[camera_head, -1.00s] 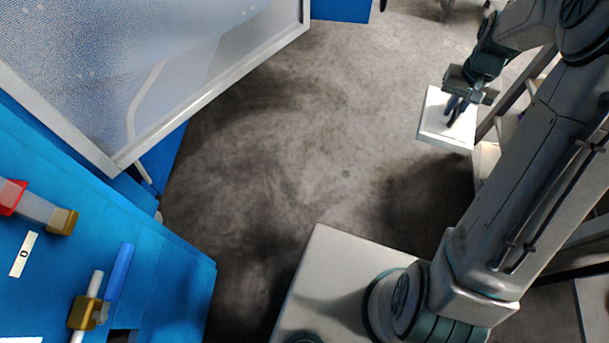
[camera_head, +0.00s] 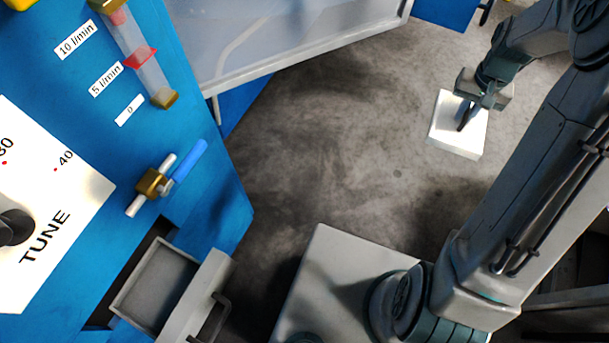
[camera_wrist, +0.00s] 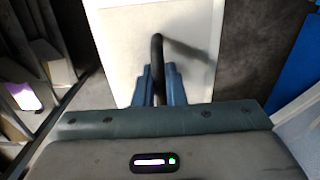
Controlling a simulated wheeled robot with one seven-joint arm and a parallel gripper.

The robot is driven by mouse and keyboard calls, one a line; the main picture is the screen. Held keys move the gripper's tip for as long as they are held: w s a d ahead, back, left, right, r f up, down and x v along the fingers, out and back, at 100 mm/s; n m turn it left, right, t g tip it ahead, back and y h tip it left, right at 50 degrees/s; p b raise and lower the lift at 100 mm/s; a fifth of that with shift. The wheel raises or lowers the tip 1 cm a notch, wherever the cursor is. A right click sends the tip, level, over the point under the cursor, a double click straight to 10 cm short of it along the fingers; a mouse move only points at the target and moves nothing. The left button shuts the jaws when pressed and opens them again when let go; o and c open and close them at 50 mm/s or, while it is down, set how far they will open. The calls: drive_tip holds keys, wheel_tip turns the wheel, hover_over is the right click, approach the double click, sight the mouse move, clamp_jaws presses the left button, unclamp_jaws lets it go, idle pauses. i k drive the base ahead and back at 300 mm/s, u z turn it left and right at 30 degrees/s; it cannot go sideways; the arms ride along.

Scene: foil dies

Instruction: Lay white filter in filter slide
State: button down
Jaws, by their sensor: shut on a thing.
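The white filter (camera_head: 459,122) is a thick pale block with a dark handle on its top face. My gripper (camera_head: 468,112) is shut on that handle and holds the filter up over the floor. In the wrist view the filter (camera_wrist: 115,45) lies in front of my gripper (camera_wrist: 158,88), with the dark handle between its blue fingers. The filter slide (camera_head: 165,282) is a grey open tray with a front plate and a dark handle. It sticks out of an opening in the blue machine at the lower left, and its visible inside looks empty.
The blue machine (camera_head: 232,205) fills the left, with a flow gauge (camera_head: 145,75), a brass valve (camera_head: 152,184) and a TUNE dial plate (camera_head: 60,215). A framed translucent panel (camera_head: 290,35) stands behind. Open floor (camera_head: 340,150) lies between the machine and the filter. A shelf rack (camera_wrist: 40,60) is at left in the wrist view.

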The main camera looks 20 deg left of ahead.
sight(165, 288)
drive_tip(key=z, duration=0.05)
drive_tip(key=k, duration=1.1)
drive_tip(key=u, duration=0.95)
